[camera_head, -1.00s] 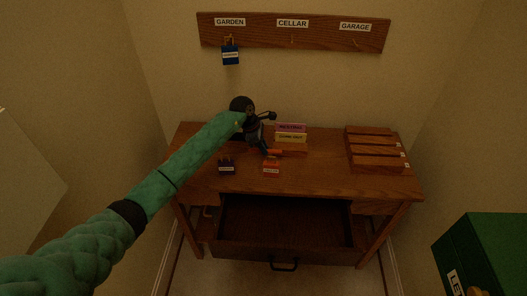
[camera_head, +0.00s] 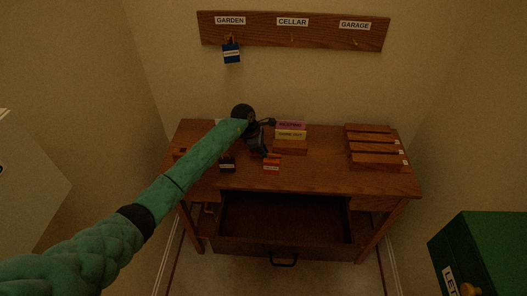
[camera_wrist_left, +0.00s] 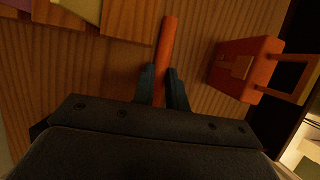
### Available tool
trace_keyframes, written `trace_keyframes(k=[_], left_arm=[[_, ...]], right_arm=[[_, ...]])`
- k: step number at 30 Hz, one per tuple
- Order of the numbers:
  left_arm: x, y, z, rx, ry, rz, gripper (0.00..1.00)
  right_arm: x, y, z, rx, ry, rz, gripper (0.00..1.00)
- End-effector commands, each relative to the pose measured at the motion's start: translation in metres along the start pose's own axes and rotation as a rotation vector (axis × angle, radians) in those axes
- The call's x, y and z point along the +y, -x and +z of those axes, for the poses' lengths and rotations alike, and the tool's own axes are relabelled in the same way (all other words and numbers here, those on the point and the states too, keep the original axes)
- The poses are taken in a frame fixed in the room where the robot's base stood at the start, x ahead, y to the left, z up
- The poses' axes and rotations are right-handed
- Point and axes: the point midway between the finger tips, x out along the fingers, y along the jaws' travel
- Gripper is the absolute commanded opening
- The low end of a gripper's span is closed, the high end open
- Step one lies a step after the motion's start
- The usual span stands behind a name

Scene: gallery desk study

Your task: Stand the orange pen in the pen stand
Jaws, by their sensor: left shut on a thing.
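The orange pen (camera_wrist_left: 166,45) is between the fingers of my left gripper (camera_wrist_left: 163,85) in the left wrist view, its free end pointing up the picture. In the head view the left gripper (camera_head: 262,151) is over the desk top, shut on the pen, and a small piece of the pen (camera_head: 273,155) shows at the fingertips. I cannot tell whether the pen touches the desk. I cannot make out the pen stand; my left arm covers part of the desk's left side. My right gripper is not in view.
A red-orange padlock-like block (camera_head: 271,166) is close to the gripper, also in the wrist view (camera_wrist_left: 241,66). A dark block (camera_head: 227,165) is left of it. Purple and yellow labelled pieces (camera_head: 290,130) lie behind. Wooden trays (camera_head: 375,160) occupy the right. The drawer (camera_head: 285,222) is open.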

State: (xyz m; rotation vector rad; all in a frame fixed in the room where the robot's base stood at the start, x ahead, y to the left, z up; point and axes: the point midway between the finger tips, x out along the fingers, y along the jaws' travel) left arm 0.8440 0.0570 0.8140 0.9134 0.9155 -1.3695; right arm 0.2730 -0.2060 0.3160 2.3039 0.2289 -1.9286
Motion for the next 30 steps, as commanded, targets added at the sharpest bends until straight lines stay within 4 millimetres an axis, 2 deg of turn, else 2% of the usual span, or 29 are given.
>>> trace_keyframes(k=[1,2,5,20,21,24,25,27,30], left_arm=[[0.0,-0.001,0.0,0.0,0.0,0.0,0.0],[0.0,0.0,0.0,0.0,0.0,0.0,0.18],[0.0,0.0,0.0,0.0,0.0,0.0,0.36],[0.0,0.003,0.002,0.0,0.0,0.0,0.36],[0.001,0.004,0.0,0.001,0.0,0.001,0.36],[0.001,0.012,0.0,0.001,-0.001,0.002,0.36],[0.001,0.015,0.0,0.001,0.0,0.002,0.36],[0.001,0.022,-0.001,0.001,0.0,0.003,0.36],[0.001,0.034,-0.001,0.002,-0.002,0.003,0.36]], right_arm=[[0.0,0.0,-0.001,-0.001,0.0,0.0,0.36],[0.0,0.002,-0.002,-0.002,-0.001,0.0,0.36],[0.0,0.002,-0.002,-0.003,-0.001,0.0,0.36],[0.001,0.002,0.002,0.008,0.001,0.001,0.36],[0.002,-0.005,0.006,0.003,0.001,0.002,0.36],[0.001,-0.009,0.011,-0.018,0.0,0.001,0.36],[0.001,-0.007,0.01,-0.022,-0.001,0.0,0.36],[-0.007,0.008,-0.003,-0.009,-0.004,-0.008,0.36],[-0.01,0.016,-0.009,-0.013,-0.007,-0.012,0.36]])
